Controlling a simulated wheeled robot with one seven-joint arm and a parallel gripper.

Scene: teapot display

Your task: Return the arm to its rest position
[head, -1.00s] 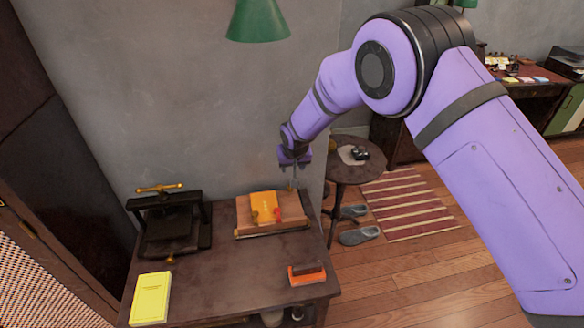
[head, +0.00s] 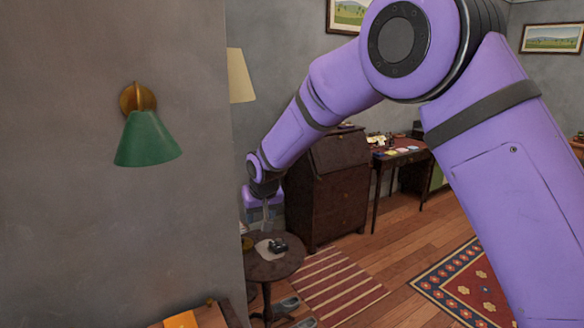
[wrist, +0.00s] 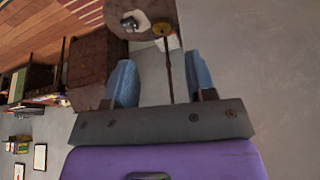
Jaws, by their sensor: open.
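My purple arm reaches from the right side of the head view down to my gripper (head: 266,216), which hangs near the grey wall's edge, above a small round table in the picture. In the wrist view my gripper (wrist: 160,72) is open, with its two blue-grey fingers spread apart. Nothing is held; a thin brown pole shows in the gap between the fingers, apparently behind them.
The round table (head: 288,262) bears a small dark object (head: 277,246). A green wall lamp (head: 147,140) sticks out at left. A dark cabinet (head: 330,180) and a desk stand behind my arm. A work table's corner shows at the bottom.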

